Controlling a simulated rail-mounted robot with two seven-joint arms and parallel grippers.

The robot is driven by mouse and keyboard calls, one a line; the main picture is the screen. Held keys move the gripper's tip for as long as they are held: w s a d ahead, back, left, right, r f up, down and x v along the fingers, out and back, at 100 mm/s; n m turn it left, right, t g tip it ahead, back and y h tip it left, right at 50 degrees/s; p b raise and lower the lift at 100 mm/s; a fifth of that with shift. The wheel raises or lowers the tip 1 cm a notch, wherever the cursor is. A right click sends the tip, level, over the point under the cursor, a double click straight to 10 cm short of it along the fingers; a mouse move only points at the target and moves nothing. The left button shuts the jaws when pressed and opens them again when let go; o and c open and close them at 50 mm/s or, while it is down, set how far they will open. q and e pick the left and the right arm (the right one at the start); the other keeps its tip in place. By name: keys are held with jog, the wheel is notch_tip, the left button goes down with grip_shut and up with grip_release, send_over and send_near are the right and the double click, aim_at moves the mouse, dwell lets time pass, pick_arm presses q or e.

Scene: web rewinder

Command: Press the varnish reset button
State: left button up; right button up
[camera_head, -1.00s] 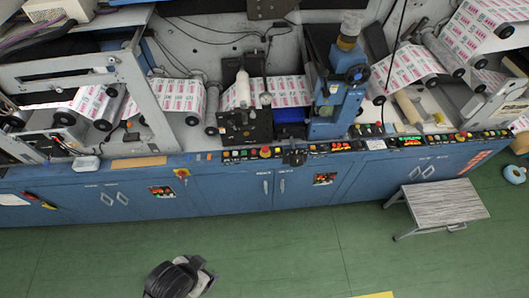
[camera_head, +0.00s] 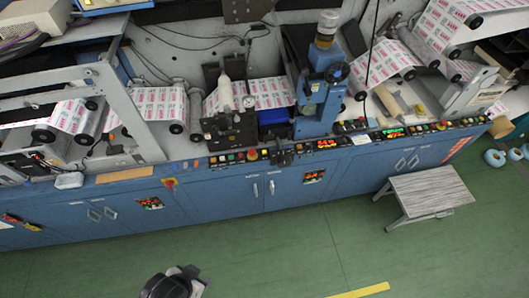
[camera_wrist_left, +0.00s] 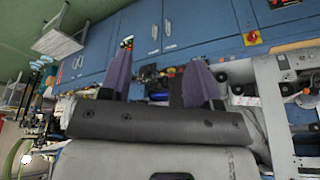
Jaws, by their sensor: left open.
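The control strip (camera_head: 225,158) of small coloured buttons runs along the front top edge of the blue machine, with red knobs and lit displays. I cannot tell which button is the varnish reset; the labels are too small. My left gripper (camera_head: 188,273) shows as a dark shape at the bottom of the head view, over the green floor and well apart from the machine. In the left wrist view its two purple-grey fingers (camera_wrist_left: 160,60) stand wide apart with nothing between them, pointing toward the blue cabinets. My right gripper is not in view.
A grey-topped step stool (camera_head: 430,193) stands in front of the cabinets at the right. Blue rolls (camera_head: 494,158) lie on the floor beyond it. The blue press unit (camera_head: 322,90) and printed web (camera_head: 270,92) sit behind the strip. The green floor (camera_head: 250,250) in front is mostly clear.

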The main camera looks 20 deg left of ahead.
pick_arm(q)
grip_shut()
dwell(0.3)
dwell(1.0)
